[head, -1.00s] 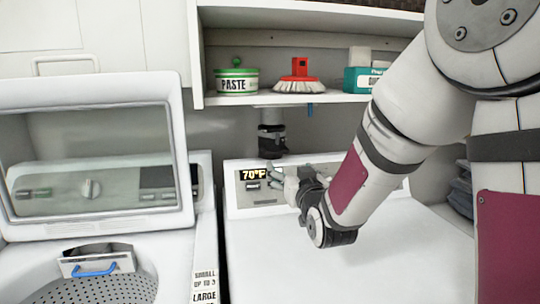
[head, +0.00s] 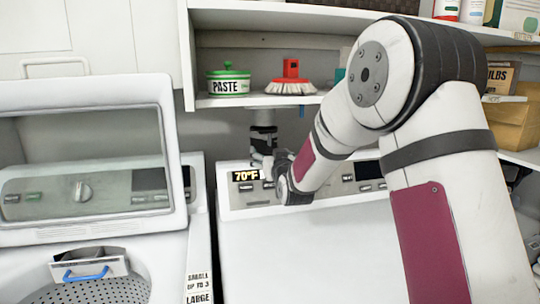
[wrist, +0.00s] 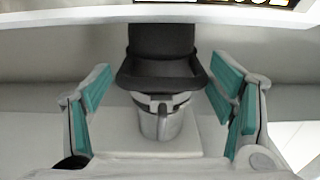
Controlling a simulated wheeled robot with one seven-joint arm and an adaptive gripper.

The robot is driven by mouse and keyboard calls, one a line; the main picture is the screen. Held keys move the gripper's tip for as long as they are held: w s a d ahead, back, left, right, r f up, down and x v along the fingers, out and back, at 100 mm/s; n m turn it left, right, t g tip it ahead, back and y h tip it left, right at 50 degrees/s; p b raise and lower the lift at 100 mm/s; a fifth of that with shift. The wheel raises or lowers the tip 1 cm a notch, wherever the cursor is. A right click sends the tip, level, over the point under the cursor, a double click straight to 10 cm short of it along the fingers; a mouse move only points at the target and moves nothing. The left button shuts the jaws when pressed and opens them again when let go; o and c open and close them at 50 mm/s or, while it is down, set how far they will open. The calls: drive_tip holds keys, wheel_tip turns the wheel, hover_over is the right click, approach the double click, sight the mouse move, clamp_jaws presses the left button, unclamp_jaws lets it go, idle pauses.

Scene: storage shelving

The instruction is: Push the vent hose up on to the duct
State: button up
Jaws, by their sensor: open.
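The dark vent hose (wrist: 163,45) stands behind the dryer, with a wide black cuff (wrist: 158,78) at its end. The wrist view is upside down, so the grey metal duct (wrist: 163,122) shows below the cuff. In the head view, the duct (head: 263,117) hangs beneath the shelf. The cuff's edge is close against the duct's banded end; I cannot tell whether it overlaps it. My gripper (wrist: 160,82) is open, with teal-padded fingers on either side of the cuff, apart from it. In the head view, my gripper (head: 264,160) is partly hidden by my wrist.
The dryer (head: 300,245) with its 70°F panel is below my arm. An open washer (head: 90,235) stands left.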

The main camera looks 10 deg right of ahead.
sight(270, 145)
drive_tip(key=c, duration=1.4)
wheel_tip(270, 145, up, 4)
drive_tip(key=shift+f, duration=0.25)
drive_tip(key=shift+c, duration=0.2)
drive_tip(key=o, duration=1.4)
drive_tip(key=shift+w+f, duration=0.1)
drive_tip(key=shift+o, duration=0.2)
drive_tip(key=shift+s+f, duration=0.15)
drive_tip(key=shift+s, duration=0.2)
drive_tip(key=s, duration=1.1)
drive_tip(key=shift+s, duration=0.2)
